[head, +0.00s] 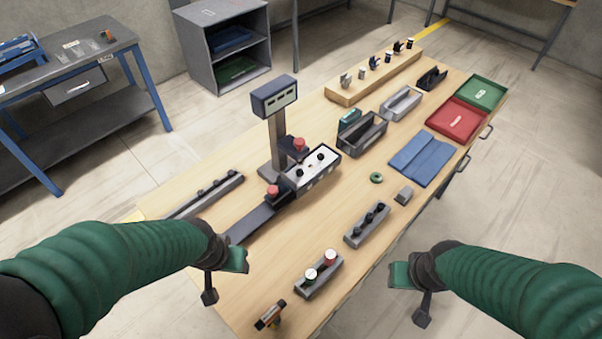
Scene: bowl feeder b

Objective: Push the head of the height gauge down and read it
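The height gauge stands left of the middle of the wooden workbench. It has a grey upright column (277,138) topped by a dark display box (274,96). A dark head with a red knob (299,144) sits beside the column, above a white-topped block (310,170). A second red knob (272,191) is lower, near the column's foot. The display is too small to read. My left gripper (222,280) is open and empty at the bench's near left edge. My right gripper (410,297) is open and empty off the bench's right edge. Neither touches the gauge.
Small holders (319,279) and (367,226) stand on the near bench. A green ring (376,177), blue cloth (422,158), red tray (457,121) and green tray (484,93) lie right and behind. A long dark strip (248,222) lies in front of the gauge.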

